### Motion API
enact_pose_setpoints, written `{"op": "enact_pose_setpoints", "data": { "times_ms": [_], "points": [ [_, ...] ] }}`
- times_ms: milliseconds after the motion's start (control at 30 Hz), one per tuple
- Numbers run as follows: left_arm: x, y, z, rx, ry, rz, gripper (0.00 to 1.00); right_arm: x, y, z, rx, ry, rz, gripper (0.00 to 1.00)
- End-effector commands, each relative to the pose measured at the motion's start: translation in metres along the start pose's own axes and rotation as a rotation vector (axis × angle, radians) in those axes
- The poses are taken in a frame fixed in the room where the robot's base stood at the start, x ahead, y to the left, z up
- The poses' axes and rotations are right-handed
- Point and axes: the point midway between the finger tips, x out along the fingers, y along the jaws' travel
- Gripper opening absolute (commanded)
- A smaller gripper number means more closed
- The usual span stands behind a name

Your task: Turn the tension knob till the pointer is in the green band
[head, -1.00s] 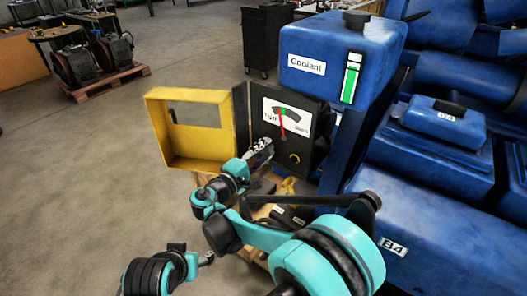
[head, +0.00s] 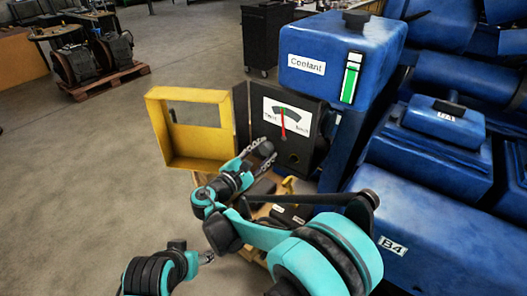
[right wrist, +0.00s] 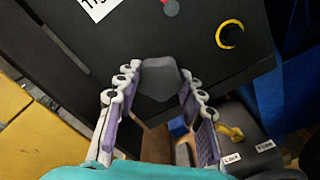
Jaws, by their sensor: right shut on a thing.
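The gauge (head: 296,117) is a white dial on a dark box, with a dark scale arc. Its red pointer (head: 284,126) stands almost upright, its tip at the middle of the arc. My right gripper (head: 265,148) is at the front of the box, below and left of the dial. In the right wrist view its fingers are on both sides of the dark grey tension knob (right wrist: 160,80), shut on it. My left gripper (head: 207,257) is low at left, away from the box; its jaws are too small to judge.
A yellow open cover (head: 157,133) stands left of the box. A blue coolant tank (head: 335,55) is above right, with blue engine parts further right. A yellow-ringed round part (right wrist: 229,34) is on the panel right of the knob. Small labelled items lie below.

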Motion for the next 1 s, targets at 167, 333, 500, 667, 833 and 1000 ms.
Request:
{"op": "enact_pose_setpoints", "data": {
  "times_ms": [167, 333, 500, 667, 833, 1000],
  "points": [
    [-0.0002, 0.0, -0.0001, 0.0, 0.0, 0.0, 0.6, 0.0009, 0.0009, 0.0008, -0.019, -0.002, 0.002, 0.1],
    [-0.0002, 0.0, -0.0001, 0.0, 0.0, 0.0, 0.6, 0.0009, 0.0009, 0.0008, -0.021, -0.002, 0.002, 0.1],
    [-0.0002, 0.0, -0.0002, 0.0, 0.0, 0.0, 0.6, 0.0009, 0.001, 0.0008, -0.02, -0.002, 0.002, 0.1],
    [-0.0002, 0.0, -0.0001, 0.0, 0.0, 0.0, 0.6, 0.0007, 0.0007, 0.0006, -0.019, -0.002, 0.001, 0.6],
    [-0.0001, 0.0, -0.0001, 0.0, 0.0, 0.0, 0.6, 0.0004, 0.0004, 0.0003, -0.019, -0.001, 0.001, 0.6],
    [-0.0001, 0.0, 0.0, 0.0, 0.0, 0.0, 0.6, 0.0002, 0.006, 0.0057, -0.019, -0.001, 0.001, 0.6]
  ]
}}
